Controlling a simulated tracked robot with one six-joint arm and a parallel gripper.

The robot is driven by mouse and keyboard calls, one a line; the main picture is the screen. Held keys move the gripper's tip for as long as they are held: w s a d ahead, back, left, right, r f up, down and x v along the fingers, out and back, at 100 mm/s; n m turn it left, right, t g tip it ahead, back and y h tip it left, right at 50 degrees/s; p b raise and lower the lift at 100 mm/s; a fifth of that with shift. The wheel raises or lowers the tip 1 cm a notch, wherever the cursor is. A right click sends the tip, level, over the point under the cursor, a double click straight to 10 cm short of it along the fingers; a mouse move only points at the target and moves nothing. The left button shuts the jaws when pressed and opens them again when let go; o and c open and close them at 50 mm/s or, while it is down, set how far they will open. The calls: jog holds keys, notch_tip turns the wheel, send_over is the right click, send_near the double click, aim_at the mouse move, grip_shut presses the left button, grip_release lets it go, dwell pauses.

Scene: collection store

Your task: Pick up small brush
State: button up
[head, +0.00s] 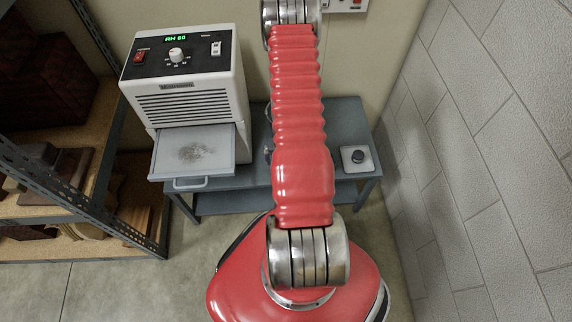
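I cannot make out a small brush in the head view. My red arm runs up the middle of the picture and covers the centre of the grey table (252,178). A thin strip of dark and metallic parts shows at the arm's left edge above the table, too little to identify. My gripper's fingers do not show, so I cannot tell whether they hold anything.
A white dehumidifier (190,104) stands at the table's left, its grey tray (168,163) pulled out with brownish debris in it. A small grey box with a dark knob (357,158) sits at the table's right. Shelving (112,180) stands left, a block wall (480,150) right.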

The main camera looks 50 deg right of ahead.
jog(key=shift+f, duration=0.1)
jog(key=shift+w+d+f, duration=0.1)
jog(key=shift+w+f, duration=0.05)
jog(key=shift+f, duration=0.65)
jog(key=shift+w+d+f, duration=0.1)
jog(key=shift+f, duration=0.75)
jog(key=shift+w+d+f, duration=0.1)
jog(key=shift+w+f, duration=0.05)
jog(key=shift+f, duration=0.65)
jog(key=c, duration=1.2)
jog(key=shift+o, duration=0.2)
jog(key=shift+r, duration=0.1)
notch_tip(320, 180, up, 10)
